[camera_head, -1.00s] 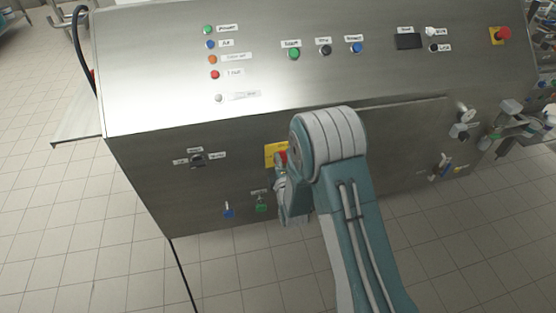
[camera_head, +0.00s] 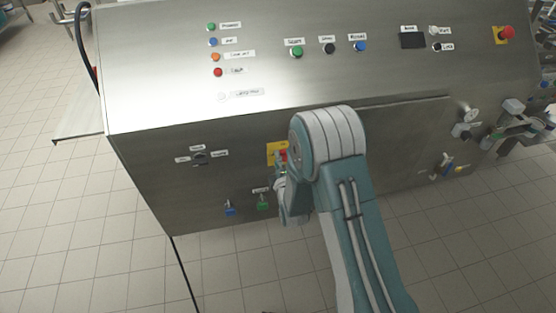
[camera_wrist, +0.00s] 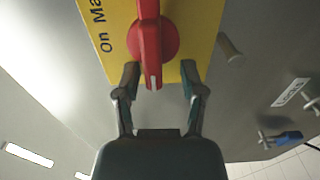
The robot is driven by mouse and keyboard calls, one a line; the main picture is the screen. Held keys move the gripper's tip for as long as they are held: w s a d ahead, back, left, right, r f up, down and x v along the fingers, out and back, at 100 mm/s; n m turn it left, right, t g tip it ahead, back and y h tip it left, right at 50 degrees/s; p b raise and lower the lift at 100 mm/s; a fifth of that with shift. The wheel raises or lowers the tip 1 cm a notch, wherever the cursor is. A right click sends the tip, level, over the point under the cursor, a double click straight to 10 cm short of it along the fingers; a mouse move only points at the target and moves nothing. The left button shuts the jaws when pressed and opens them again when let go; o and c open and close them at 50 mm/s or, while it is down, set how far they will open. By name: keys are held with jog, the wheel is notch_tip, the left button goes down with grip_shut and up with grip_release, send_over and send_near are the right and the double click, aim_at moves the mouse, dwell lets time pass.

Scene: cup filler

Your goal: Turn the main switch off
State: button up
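The main switch is a red rotary knob (camera_wrist: 152,42) on a yellow plate (camera_wrist: 205,25) lettered "On" and "Ma…". Its bar handle lies along the up-down line of the wrist view, with a white mark at the near end. In the head view the yellow plate (camera_head: 272,149) is on the cabinet's lower front, and the red knob (camera_head: 283,155) is partly hidden by my arm. My gripper (camera_wrist: 160,70) is open, its two fingers apart on either side of the knob's near end. No grip on the knob shows. The gripper (camera_head: 281,170) is mostly hidden in the head view.
The steel cabinet (camera_head: 140,100) carries several buttons and lamps on its sloping top and a red emergency stop (camera_head: 507,33). A blue valve handle (camera_head: 230,211) and a green one (camera_head: 263,205) stick out below the switch. A small black selector (camera_head: 199,157) sits left.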

jog(key=shift+s+d, duration=0.15)
jog(key=shift+d, duration=0.05)
jog(key=v, duration=1.1)
jog(key=shift+s, duration=0.25)
